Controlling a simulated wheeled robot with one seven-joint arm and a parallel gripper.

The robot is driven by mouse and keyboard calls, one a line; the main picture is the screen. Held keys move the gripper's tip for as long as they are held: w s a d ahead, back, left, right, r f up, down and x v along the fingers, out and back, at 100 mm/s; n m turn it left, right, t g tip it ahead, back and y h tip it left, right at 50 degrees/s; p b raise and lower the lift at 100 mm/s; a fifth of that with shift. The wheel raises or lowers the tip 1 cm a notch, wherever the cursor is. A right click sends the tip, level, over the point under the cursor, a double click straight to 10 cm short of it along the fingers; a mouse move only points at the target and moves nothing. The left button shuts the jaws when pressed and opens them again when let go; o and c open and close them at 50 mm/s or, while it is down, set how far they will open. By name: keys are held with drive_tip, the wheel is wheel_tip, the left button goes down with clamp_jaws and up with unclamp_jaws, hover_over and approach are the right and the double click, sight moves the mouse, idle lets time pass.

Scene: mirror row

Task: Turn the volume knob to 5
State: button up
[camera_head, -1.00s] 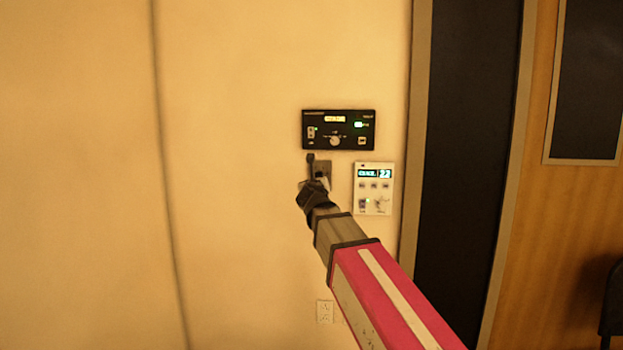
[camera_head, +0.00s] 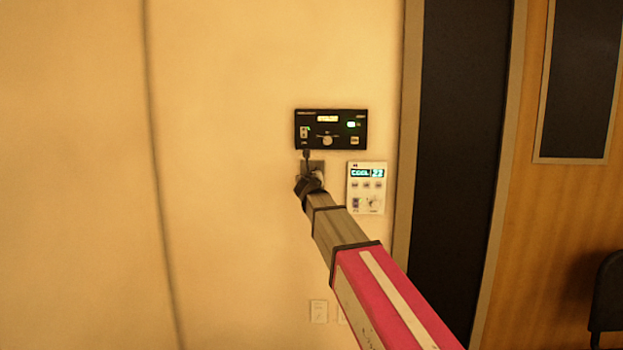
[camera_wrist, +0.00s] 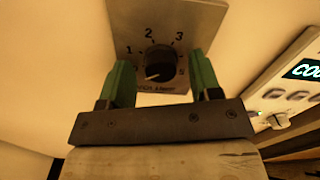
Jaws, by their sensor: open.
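The volume knob (camera_wrist: 160,60) is a round black knob on a grey square plate in the wrist view. Printed numbers 1, 2, 3 and 5 show around it; the place between 3 and 5 is hard to read beside the right finger. A light mark on the knob's lower-left edge seems to point lower left, below the 1. My gripper (camera_wrist: 160,68) is open, with one green finger on each side of the knob. I cannot tell whether they touch it. In the head view the plate (camera_head: 318,166) is mostly hidden by my gripper (camera_head: 309,172).
A black control panel (camera_head: 347,117) is on the wall just above. A white thermostat-like panel (camera_head: 367,196) reading COOL 23 is close on the right; it also shows in the wrist view (camera_wrist: 297,82). A dark door-like panel (camera_head: 458,150) stands farther right. The left wall is bare.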

drive_tip(key=c, duration=0.9)
drive_tip(key=shift+c, duration=0.2)
